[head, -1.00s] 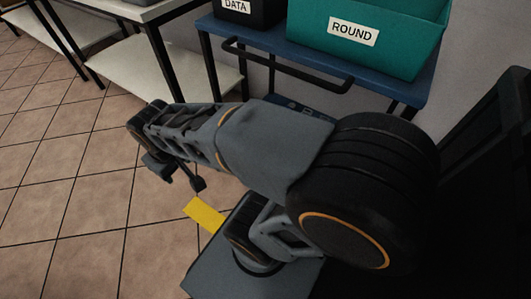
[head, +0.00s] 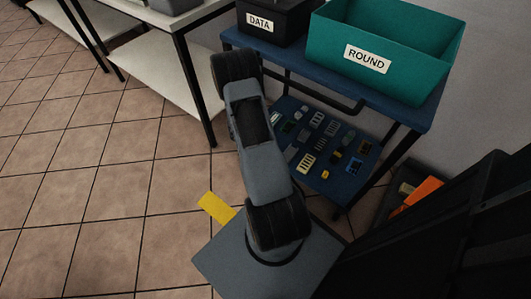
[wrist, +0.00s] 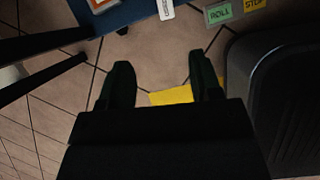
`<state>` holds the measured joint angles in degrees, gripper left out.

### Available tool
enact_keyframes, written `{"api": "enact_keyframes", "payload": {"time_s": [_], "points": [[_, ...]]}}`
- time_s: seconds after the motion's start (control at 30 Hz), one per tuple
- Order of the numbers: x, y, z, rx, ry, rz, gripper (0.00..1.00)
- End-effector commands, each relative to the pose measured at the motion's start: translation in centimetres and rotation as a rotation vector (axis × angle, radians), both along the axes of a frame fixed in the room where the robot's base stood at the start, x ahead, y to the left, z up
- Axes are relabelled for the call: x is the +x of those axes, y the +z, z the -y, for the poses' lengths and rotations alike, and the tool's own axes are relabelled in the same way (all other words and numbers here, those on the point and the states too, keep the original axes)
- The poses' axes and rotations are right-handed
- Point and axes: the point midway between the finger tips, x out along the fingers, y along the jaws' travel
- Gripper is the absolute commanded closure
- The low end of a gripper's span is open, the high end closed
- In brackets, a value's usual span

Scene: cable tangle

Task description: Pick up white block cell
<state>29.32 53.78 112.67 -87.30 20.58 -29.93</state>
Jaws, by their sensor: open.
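Several small parts lie on the blue lower shelf (head: 345,187) of the cart in the head view. A pale block with dark bars (head: 308,161) lies among them near the shelf's front; I cannot tell whether it is the white block cell. In the wrist view, a white piece with dark lettering (wrist: 166,9) shows at the top edge, partly cut off. My gripper (wrist: 163,75) is open and empty in the wrist view, above the floor and short of the shelf. In the head view my arm hides the gripper.
A teal bin marked ROUND (head: 400,75) and a dark bin marked DATA (head: 268,25) stand on the cart's top, above the parts. A white table (head: 185,15) stands left. A yellow strip (head: 216,207) lies by my base. The tiled floor at left is clear.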

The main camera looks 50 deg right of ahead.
Motion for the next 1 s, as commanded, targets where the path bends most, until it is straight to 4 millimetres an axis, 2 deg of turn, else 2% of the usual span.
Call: {"api": "enact_keyframes", "payload": {"time_s": [0.17, 0.43, 0.6, 0.83, 1.0], "points": [[-0.8, -3.0, 0.5, 0.025, 0.06, -0.035, 0.42], [-0.9, -7.7, 2.3, 0.026, 0.066, -0.038, 0.42], [-0.8, -9.4, 3.1, 0.025, 0.067, -0.037, 0.42], [-0.9, -10.4, 3.6, 0.025, 0.067, -0.037, 0.42], [-0.8, -12.7, 4.6, 0.025, 0.066, -0.037, 0.42]]}}
